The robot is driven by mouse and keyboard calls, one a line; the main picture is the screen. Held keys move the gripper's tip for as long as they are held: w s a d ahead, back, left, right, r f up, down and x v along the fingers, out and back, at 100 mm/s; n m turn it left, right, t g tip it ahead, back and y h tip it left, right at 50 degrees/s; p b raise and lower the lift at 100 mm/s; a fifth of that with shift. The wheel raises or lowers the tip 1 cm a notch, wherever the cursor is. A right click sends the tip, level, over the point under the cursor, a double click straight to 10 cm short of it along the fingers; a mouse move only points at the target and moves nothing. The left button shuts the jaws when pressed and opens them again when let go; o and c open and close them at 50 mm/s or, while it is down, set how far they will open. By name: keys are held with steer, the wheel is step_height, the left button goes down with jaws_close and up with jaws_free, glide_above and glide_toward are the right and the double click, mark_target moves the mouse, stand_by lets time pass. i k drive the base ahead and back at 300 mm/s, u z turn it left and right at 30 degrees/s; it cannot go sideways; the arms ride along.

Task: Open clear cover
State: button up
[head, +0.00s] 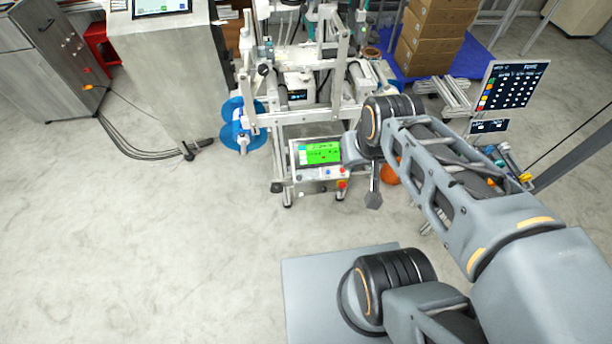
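A film-reel machine (300,115) with a pale metal frame stands at the upper middle of the head view. I cannot pick out a clear cover on it; such a cover is too transparent or is hidden by the frame and my arm. My arm reaches in from the lower right. My gripper (373,197) hangs in front of the machine, just right of its control panel (321,158) with a green screen. Only a narrow dark finger part shows, pointing down. I see nothing held, and I cannot tell whether the gripper is open or shut.
A blue reel (237,124) sticks out at the machine's left. A grey cabinet (170,70) stands further left, with cables on the floor. Cardboard boxes (432,38) are stacked behind right. A dark display (513,85) stands at right. The floor at front left is clear.

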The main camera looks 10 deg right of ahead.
mark_target(300, 178)
steer(key=k, duration=0.5)
steer(key=u, duration=1.75)
steer(key=i, duration=1.15)
steer(key=z, duration=1.5)
